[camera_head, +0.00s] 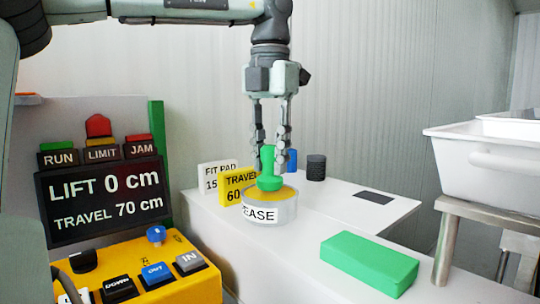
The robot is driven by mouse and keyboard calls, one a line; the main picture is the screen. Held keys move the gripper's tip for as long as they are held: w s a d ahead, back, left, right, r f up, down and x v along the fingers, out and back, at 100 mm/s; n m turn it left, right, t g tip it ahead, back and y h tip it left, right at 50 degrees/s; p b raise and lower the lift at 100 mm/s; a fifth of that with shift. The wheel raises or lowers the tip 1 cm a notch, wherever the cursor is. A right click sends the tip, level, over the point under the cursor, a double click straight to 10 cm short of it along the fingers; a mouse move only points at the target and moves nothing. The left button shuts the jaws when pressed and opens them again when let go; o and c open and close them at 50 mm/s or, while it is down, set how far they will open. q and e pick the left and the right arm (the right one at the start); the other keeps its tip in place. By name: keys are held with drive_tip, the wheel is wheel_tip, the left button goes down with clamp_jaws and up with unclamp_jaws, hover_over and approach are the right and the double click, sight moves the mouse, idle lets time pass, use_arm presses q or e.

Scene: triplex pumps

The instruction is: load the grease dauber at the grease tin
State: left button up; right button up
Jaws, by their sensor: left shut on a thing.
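The grease tin (283,212) is a round grey tin with yellow grease on top and a label reading "EASE" in part. It stands on the white bench. The green grease dauber (269,172) is upright over the tin, its wide foot at the yellow grease. I cannot tell how deep the foot sits in it. My left gripper (270,150) points straight down from above and is shut on the dauber's handle, one finger on each side. My right gripper is not in view.
Signs (233,191) stand left of the tin. A blue object (291,160) and a dark cylinder (316,167) stand behind it. A green block (369,262) lies front right. A white tub (485,165) is at right. A yellow control box (150,270) and display (104,200) are at left.

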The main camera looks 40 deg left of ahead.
use_arm(q)
drive_tip(key=shift+f, duration=0.6)
idle(1.6)
drive_tip(key=shift+r, duration=3.6)
